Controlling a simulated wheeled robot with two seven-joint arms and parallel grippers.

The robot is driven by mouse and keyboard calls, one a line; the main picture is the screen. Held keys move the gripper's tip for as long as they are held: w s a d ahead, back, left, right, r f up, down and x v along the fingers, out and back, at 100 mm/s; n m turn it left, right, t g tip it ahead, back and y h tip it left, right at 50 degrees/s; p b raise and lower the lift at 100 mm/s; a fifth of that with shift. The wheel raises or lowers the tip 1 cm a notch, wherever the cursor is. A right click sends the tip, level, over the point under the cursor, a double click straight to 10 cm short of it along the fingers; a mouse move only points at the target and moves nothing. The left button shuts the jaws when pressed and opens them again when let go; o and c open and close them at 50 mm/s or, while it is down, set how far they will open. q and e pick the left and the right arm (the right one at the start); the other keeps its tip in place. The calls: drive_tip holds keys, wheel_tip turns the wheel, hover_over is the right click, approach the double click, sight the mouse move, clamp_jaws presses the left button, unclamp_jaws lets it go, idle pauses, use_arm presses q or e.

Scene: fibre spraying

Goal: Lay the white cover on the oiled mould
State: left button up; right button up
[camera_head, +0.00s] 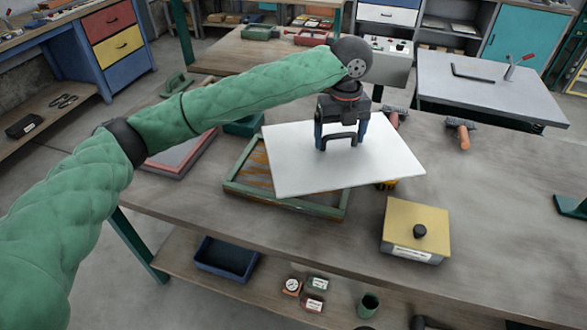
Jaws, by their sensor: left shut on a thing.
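The white cover (382,160) is a flat white sheet with a dark handle (337,137) on top. My left gripper (338,146) is shut on this handle, pointing down from above. The cover looks held above the table, slightly tilted in the picture. The mould (240,190) is a green-rimmed frame with a brownish, shiny inside, lying on the table. The cover overlaps the mould's right part in the picture and reaches past it to the right. The mould's left corner and front rim show; much of its inside is hidden. My right gripper is not in view.
A yellow-topped box (408,218) with a black knob stands right of the mould. A reddish flat panel (180,153) lies to the left. Tools with orange handles (463,138) lie behind. The table's right part (500,200) is mostly clear.

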sight(294, 138)
use_arm(q)
drive_tip(key=m, duration=0.5)
drive_tip(key=shift+a+m, duration=0.1)
drive_tip(key=shift+m, duration=0.2)
drive_tip(key=shift+a, duration=0.1)
drive_tip(key=w+a+f+p, duration=0.1)
drive_tip(key=a+f, duration=0.1)
drive_tip(key=a, duration=0.1)
drive_tip(key=w+a+f+p, duration=0.2)
drive_tip(key=a, duration=0.2)
drive_tip(key=w+a+f+p, duration=0.1)
drive_tip(key=a+f, duration=0.1)
drive_tip(key=a, duration=0.1)
drive_tip(key=shift+w+a+f, duration=0.2)
drive_tip(key=shift+a+f, duration=0.1)
drive_tip(key=shift+f, duration=0.1)
drive_tip(key=shift+f+p, duration=1.05)
drive_tip(key=shift+f, duration=1.05)
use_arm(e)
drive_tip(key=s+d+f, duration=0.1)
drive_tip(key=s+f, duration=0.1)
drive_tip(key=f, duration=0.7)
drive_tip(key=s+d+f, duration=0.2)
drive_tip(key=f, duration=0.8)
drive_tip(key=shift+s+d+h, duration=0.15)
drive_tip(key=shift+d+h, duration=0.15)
use_arm(q)
drive_tip(key=o, duration=1)
drive_tip(key=shift+f, duration=0.15)
drive_tip(key=shift+o, duration=0.2)
